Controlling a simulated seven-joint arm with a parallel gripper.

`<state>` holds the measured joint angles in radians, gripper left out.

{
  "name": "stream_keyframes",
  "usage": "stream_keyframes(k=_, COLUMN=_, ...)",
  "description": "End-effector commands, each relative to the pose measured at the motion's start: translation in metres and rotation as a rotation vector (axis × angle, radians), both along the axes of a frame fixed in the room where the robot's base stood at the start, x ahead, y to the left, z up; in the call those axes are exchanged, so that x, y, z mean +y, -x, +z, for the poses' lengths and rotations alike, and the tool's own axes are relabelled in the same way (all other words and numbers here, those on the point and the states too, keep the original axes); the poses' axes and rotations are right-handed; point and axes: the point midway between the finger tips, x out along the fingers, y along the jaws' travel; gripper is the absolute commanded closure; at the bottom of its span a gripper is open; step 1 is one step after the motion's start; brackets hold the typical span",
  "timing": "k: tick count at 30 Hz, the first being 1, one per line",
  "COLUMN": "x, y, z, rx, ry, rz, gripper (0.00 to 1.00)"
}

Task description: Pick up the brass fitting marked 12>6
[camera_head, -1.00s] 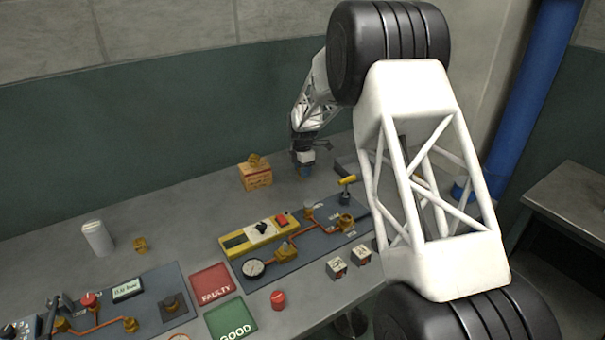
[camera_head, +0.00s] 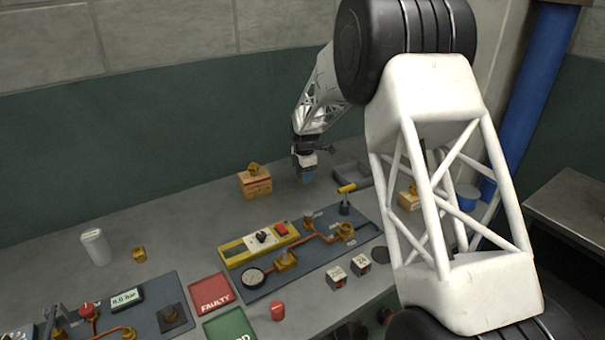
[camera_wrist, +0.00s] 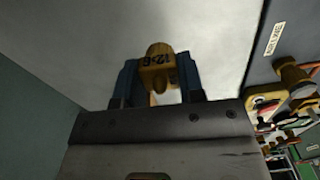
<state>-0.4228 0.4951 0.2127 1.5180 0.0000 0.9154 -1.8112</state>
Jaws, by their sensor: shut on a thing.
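The brass fitting marked 12>6 (camera_wrist: 158,70) is between the two blue fingers of my gripper (camera_wrist: 159,82) in the wrist view. The fingers are shut on its sides, and its marking faces the wrist camera. In the head view my gripper (camera_head: 305,179) points down near the back of the grey bench, right of a cardboard box. The fitting cannot be made out there. Whether it touches the bench is not clear.
A cardboard box (camera_head: 256,187) with a brass part on top stands left of my gripper. The panel with orange pipes (camera_head: 300,252) lies in front. A grey tray (camera_head: 350,172) is to the right. A white cylinder (camera_head: 95,246) and small brass fitting (camera_head: 139,254) stand left.

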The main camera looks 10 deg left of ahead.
Motion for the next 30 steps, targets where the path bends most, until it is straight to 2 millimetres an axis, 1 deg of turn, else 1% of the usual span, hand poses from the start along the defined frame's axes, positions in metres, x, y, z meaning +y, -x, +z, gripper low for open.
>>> stream_keyframes(k=1, x=-0.003, y=0.007, z=0.001, rx=0.000, ry=0.000, rz=0.000, gripper=0.91)
stream_keyframes(k=18, x=-0.036, y=0.083, z=0.008, rx=0.001, ry=0.001, rz=0.000, gripper=0.91)
stream_keyframes(k=24, x=-0.045, y=0.102, z=0.010, rx=0.000, ry=0.000, rz=0.000, gripper=0.91)
stream_keyframes(k=30, x=-0.050, y=0.113, z=0.011, rx=0.001, ry=0.001, rz=0.000, gripper=0.91)
